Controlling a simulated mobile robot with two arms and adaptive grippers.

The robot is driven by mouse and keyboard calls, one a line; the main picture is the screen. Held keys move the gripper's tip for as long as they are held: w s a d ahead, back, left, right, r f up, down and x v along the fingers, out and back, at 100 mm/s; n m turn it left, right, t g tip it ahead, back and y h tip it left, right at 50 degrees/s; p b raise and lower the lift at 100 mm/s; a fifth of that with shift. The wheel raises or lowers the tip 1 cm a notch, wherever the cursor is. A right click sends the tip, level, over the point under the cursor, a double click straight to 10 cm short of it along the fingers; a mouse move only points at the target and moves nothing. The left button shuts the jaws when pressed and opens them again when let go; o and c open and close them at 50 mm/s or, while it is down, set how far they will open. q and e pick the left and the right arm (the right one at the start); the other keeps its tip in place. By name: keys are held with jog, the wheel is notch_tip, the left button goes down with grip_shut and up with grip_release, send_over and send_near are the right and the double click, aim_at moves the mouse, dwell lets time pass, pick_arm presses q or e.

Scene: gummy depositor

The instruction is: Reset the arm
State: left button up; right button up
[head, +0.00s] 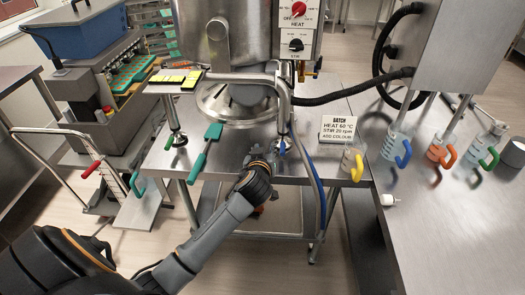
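My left arm comes in from the lower left, and my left gripper (263,158) is at the front edge of the steel table (225,165), below the kettle (238,105). My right gripper is not in view.
A teal spatula (206,146) lies left of the gripper. A batch sign (337,129) and a yellow-handled jug (353,163) stand to the right. More jugs with blue (402,153), orange and green handles stand on the right bench (450,230). A trolley (140,215) is at left.

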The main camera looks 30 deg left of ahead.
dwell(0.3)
pick_arm(q)
jog(key=s+d+f+m+g+h, duration=0.2)
jog(key=s+d+f+m+g, duration=0.15)
jog(key=s, duration=0.75)
jog(key=s+d+f+m+g+h, duration=0.25)
jog(key=s+d+f, duration=0.2)
jog(key=s, duration=0.65)
jog(key=s+d+f+m+g+h, duration=0.25)
jog(key=s+d+f, duration=0.2)
jog(key=s, duration=0.75)
notch_tip(320, 180, down, 24)
jog(key=g, duration=0.2)
jog(key=s+a+f+g+y, duration=0.1)
jog(key=s+a+f, duration=0.1)
jog(key=s+f, duration=1.5)
jog(key=shift+s+f+m+b, duration=0.2)
jog(key=shift+s+m+b, duration=0.15)
jog(key=shift+m+b, duration=0.1)
